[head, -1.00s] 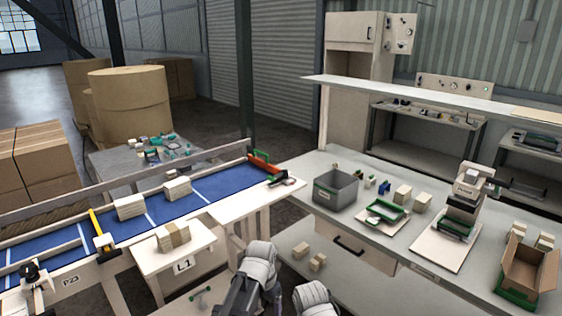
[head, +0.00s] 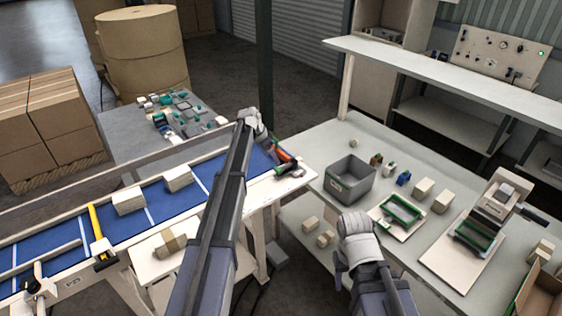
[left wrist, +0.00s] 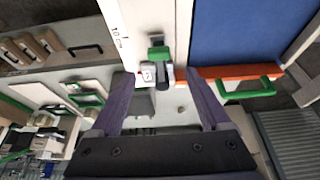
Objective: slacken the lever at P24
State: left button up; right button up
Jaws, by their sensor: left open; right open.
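A clamp lever (left wrist: 161,80) with a dark handle, a green part and a grey block sits on the cream end of the conveyor frame in the left wrist view. In the head view the lever (head: 290,169) is at the conveyor's right end. No P24 label is readable. My left gripper (left wrist: 160,84) is open, its two fingers either side of the lever in the picture; contact cannot be told. In the head view my left gripper (head: 266,138) is above the belt's far right end, fingers mostly hidden. My right gripper (head: 341,264) hangs by the workbench's front edge.
An orange bar with a green handle (left wrist: 250,88) crosses the belt end beside the lever. The blue belt (head: 60,238) carries cream blocks and a yellow bar (head: 97,228). A grey bin (head: 349,181) and green-framed fixture (head: 402,212) stand on the workbench.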

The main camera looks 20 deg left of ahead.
aim_at(278, 169)
pick_arm(q)
jog(key=b+x, duration=0.7)
jog(key=x, duration=0.1)
jog(key=shift+s, duration=0.1)
jog(key=shift+r, duration=0.1)
jog(key=shift+c, duration=0.2)
grip_shut()
dwell(0.4)
dwell(0.8)
